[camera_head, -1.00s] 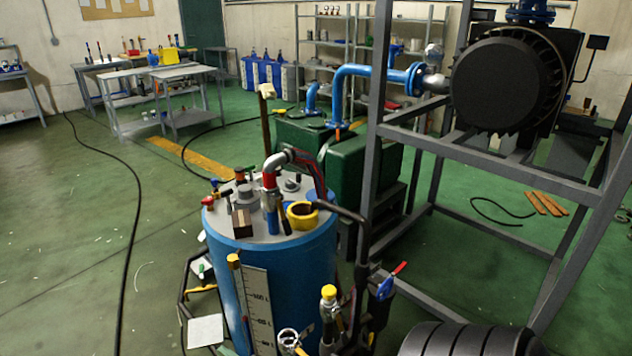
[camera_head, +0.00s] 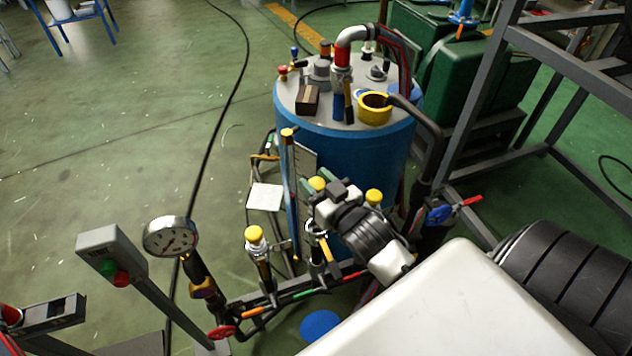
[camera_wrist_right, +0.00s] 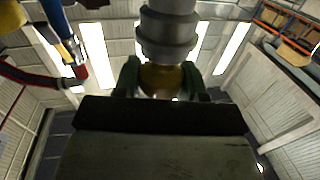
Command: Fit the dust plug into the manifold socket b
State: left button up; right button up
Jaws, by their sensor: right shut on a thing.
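My right gripper (camera_head: 318,186) has come in from the lower right in the head view. It is shut on the yellow dust plug (camera_head: 317,183). The right wrist view shows the yellow plug (camera_wrist_right: 162,80) between two green fingers, close to a grey ribbed piece (camera_wrist_right: 168,30). In the head view, the plug is above the middle metal socket (camera_head: 318,226) of the manifold (camera_head: 300,290). The gripper partly covers this area. I cannot tell whether plug and socket touch. No letter shows on the socket. My left gripper is not in view.
Yellow-capped stems (camera_head: 254,236) (camera_head: 374,198) stand either side of the middle socket. A pressure gauge (camera_head: 170,237) and a button box (camera_head: 112,262) stand left. The blue tank (camera_head: 350,150) is behind. A red-handled valve (camera_head: 440,213) is to the right.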

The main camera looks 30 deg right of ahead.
jog(key=shift+r+p, duration=0.15)
jog(key=shift+p, duration=0.25)
notch_tip(320, 180, down, 4)
jog(key=b, duration=0.2)
jog(key=shift+r+b, duration=0.25)
jog(key=shift+b, duration=0.05)
jog(key=shift+f+b, duration=0.7)
jog(key=shift+f, duration=0.5)
jog(key=shift+p, duration=0.9)
jog(key=shift+f+b, duration=1.4)
jog(key=shift+f, duration=0.9)
jog(key=o, duration=1.1)
